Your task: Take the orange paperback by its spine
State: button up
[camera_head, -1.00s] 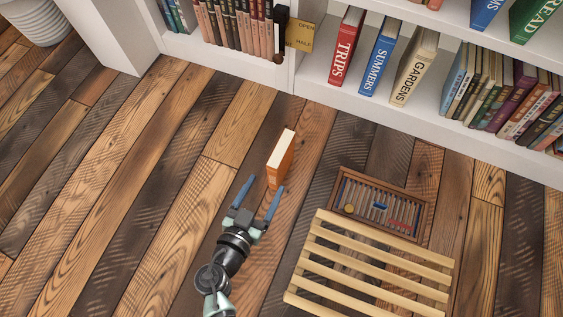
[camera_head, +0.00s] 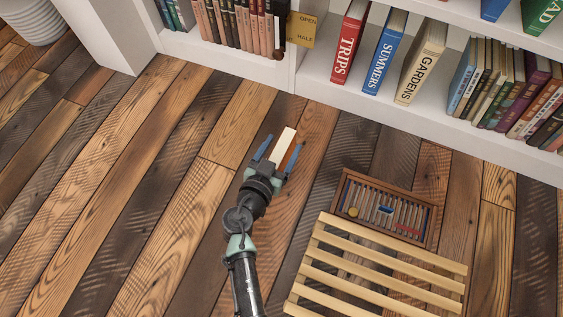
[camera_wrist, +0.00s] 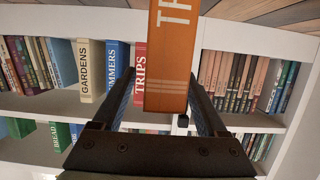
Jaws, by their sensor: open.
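The orange paperback (camera_head: 284,144) stands upright on the plank floor, its pale page edges facing up in the head view. My gripper (camera_head: 279,154) is around its near end, with one blue finger on each side. In the wrist view the orange spine (camera_wrist: 171,60) with pale lettering shows between the two fingers (camera_wrist: 166,100) of my gripper. The gripper is open, and a gap shows between the spine and each finger.
A white bookshelf (camera_head: 300,84) with rows of books stands beyond the paperback. A slatted wooden rack (camera_head: 385,254) and a wooden tray (camera_head: 431,232) with thin rods lie on the floor to the right.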

grip_shut()
dwell(0.4)
dwell(1.0)
